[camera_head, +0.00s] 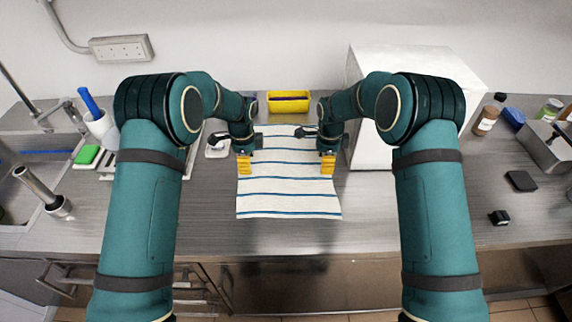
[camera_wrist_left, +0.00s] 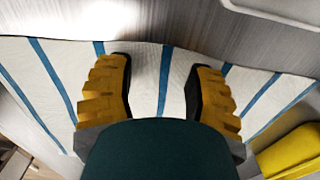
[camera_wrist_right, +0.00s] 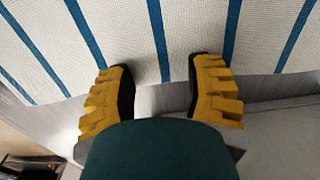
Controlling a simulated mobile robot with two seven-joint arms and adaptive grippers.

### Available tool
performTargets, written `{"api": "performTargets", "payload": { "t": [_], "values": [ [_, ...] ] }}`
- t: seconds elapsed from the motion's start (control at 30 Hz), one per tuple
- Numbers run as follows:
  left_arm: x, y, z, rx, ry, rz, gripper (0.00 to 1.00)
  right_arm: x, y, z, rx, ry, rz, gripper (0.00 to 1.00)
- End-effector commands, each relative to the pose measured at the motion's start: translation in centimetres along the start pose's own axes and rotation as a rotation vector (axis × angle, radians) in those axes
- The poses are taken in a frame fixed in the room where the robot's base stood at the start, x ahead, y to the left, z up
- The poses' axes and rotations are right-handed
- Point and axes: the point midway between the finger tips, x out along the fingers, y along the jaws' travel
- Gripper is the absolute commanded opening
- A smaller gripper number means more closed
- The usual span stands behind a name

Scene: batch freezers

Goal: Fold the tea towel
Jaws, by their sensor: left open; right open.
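The tea towel (camera_head: 288,190) is white with blue stripes and lies flat, spread out on the grey counter. My left gripper (camera_head: 244,170) is open and empty at the towel's left edge. In the left wrist view its yellow fingers (camera_wrist_left: 160,75) stand apart over the towel (camera_wrist_left: 145,85), near its edge. My right gripper (camera_head: 327,170) is open and empty at the towel's right edge. In the right wrist view its fingers (camera_wrist_right: 163,75) stand apart with the towel (camera_wrist_right: 190,35) beyond them. I cannot tell whether the fingertips touch the cloth. The forearms and grippers hide parts of the towel's far sides.
A yellow container (camera_head: 289,106) stands behind the towel. A large white box (camera_head: 365,150) stands close on the right. A sink (camera_head: 35,185), a green sponge (camera_head: 87,154) and a white cup (camera_head: 99,124) are at the left. The counter (camera_head: 290,237) in front of the towel is clear.

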Motion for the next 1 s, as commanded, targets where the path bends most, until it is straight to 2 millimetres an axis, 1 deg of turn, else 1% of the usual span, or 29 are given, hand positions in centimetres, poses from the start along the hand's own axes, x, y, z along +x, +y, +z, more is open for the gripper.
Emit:
{"api": "performTargets", "payload": {
  "t": [0.23,0.27,0.3,0.47,0.5,0.57,0.6,1.0],
  "values": [
    [0.47,0.0,0.0,0.0,0.0,0.0,0.53,0.48,0.0,0.0,0.0,0.0,0.0,0.53],
    [0.4,0.0,0.0,0.0,0.0,0.0,0.56,0.41,0.0,0.0,0.0,0.0,0.0,0.55],
    [0.37,0.0,0.01,0.0,0.0,0.0,0.49,0.38,0.0,0.0,0.0,0.0,0.0,0.48],
    [0.42,0.03,0.01,0.0,0.0,0.001,0.21,0.41,0.01,-0.01,0.0,0.0,0.001,0.2],
    [0.47,0.04,0.01,0.0,0.0,0.001,0.14,0.46,0.02,0.0,0.0,0.0,0.001,0.13],
    [0.59,0.04,0.01,0.0,0.0,0.002,0.03,0.57,0.03,-0.01,0.0,0.0,0.001,0.03],
    [0.69,0.05,0.01,0.0,0.0,0.002,0.0,0.67,0.03,-0.01,0.0,0.0,0.001,0.0],
    [0.9,0.13,0.04,0.0,-0.001,0.004,0.0,0.86,0.08,-0.03,0.0,0.001,0.003,0.0]
  ]
}}
